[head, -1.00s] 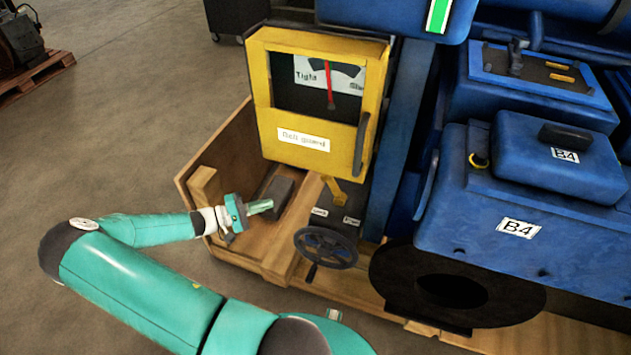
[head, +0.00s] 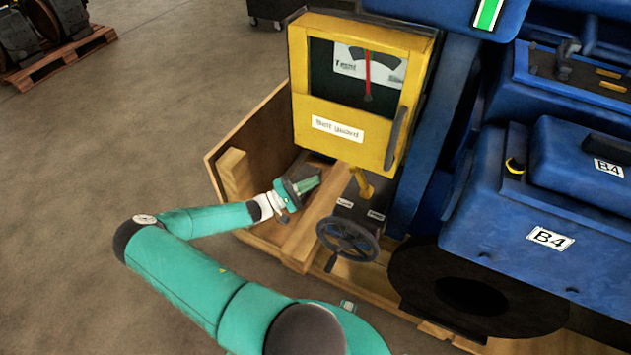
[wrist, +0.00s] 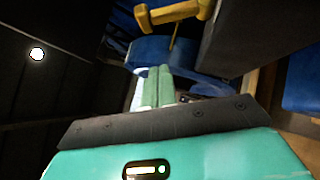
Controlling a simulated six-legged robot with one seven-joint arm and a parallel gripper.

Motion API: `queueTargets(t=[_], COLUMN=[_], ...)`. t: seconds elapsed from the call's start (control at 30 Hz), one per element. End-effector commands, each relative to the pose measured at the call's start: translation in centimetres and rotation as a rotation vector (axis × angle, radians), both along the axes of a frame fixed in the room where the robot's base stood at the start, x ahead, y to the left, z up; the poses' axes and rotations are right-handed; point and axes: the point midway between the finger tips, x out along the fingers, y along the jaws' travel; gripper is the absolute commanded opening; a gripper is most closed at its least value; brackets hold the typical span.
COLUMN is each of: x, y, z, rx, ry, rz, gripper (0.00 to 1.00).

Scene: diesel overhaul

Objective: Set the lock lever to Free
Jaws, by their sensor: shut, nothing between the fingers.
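The yellow lock lever (head: 362,184) stands on a dark housing (head: 350,215) below the yellow belt guard, and its top leans to the upper left. Two small white labels sit on the housing, one on each side of the lever's foot; their print is too small to read surely. My gripper (head: 316,182) is shut and empty, left of the lever at about its height in the picture, apart from it. In the wrist view, the closed green fingers (wrist: 154,78) point up the picture, and a yellow bar (wrist: 175,12), seemingly the lever, crosses beyond their tips.
The yellow belt guard (head: 342,150) with a red-needle gauge rises just above the lever. A dark handwheel (head: 348,240) sits in front of the housing. The wooden crate wall (head: 232,172) is at the left, and the blue engine (head: 530,220) fills the right.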

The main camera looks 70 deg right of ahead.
Motion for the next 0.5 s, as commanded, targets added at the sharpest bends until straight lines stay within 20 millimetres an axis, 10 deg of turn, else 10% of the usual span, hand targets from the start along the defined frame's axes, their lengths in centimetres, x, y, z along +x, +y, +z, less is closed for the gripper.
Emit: queueTargets(t=[0.5], x=[-7.3], y=[-4.6], z=[3.2], rx=[0.001], ry=[0.001], rz=[-0.002], gripper=[0.00])
